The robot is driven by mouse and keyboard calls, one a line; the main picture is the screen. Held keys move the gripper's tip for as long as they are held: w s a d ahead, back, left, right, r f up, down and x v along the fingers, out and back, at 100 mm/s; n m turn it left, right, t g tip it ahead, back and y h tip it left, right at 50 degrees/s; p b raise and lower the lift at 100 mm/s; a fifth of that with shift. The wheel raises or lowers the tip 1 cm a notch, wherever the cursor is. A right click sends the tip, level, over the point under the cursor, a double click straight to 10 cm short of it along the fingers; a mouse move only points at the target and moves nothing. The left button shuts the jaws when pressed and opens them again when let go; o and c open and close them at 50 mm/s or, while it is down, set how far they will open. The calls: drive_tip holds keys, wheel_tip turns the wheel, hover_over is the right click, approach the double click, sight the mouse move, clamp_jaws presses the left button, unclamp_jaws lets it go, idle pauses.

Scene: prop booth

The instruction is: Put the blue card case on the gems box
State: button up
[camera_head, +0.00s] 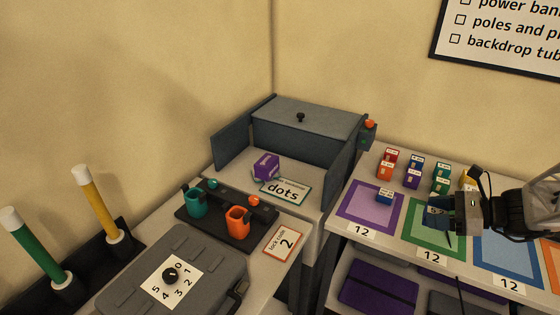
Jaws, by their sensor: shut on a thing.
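My gripper (440,212) is above the green mat at the right, shut on a small dark blue case (436,219). This looks like the blue card case, partly hidden by the fingers. No label that I can read says gems, so I cannot tell which box is the gems box. A purple box (266,166) with a white label sits tilted in the grey open-fronted booth, behind a sign reading "dots" (286,191).
Several small coloured cases (412,180) stand at the back of the right table. Green (425,238) and blue (505,265) mats lie in front. Cups (237,222) stand on a dark tray, near a grey case (205,262) with a dial. Purple cloth (378,287) lies below.

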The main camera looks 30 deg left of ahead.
drive_tip(key=w+a, duration=0.3)
drive_tip(key=a, duration=0.8)
drive_tip(key=w+a, duration=0.3)
drive_tip(key=a, duration=0.9)
drive_tip(key=s+a, duration=0.3)
drive_tip(key=a, duration=1.8)
drive_tip(key=f, duration=0.5)
drive_tip(key=shift+s+a+f, duration=0.1)
drive_tip(key=shift+a+f, duration=0.1)
drive_tip(key=shift+a, duration=0.2)
drive_tip(key=shift+a, duration=0.1)
hover_over(267, 160)
drive_tip(key=shift+f, duration=0.7)
drive_tip(key=shift+s, duration=0.1)
